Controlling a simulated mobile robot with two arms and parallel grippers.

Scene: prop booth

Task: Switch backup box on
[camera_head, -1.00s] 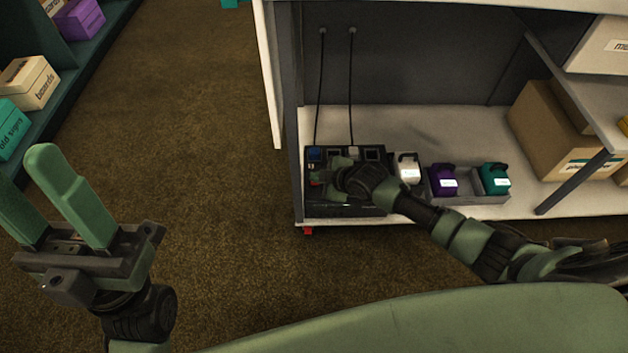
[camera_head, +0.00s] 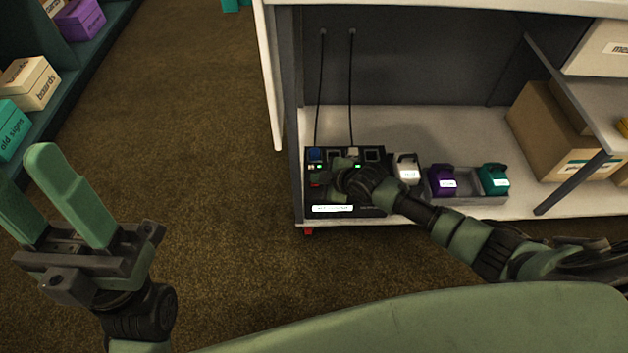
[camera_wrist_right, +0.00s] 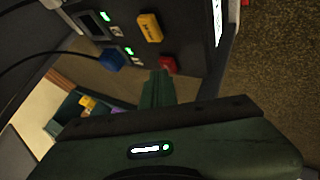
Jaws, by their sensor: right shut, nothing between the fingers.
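The black backup box (camera_head: 375,203) sits at the left end of the low shelf, with a lit white strip (camera_head: 332,208) on its front. A blue plug (camera_head: 314,154) and a pale plug (camera_head: 353,152) sit in its top. The right wrist view shows lit green lights (camera_wrist_right: 129,50), a yellow switch-like block (camera_wrist_right: 149,27) and a red button (camera_wrist_right: 168,65). My right gripper (camera_head: 340,180) is shut and empty over the box; its fingertips (camera_wrist_right: 160,76) are close to the red button, and contact is unclear. My left gripper (camera_head: 28,175) is open and empty, away from the shelf.
Right of the box are a white battery-like block (camera_head: 408,168) and a grey tray (camera_head: 470,201) holding a purple block (camera_head: 442,181) and a teal block (camera_head: 494,178). A cardboard box (camera_head: 545,130) stands farther right. Carpet left of the shelf is clear.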

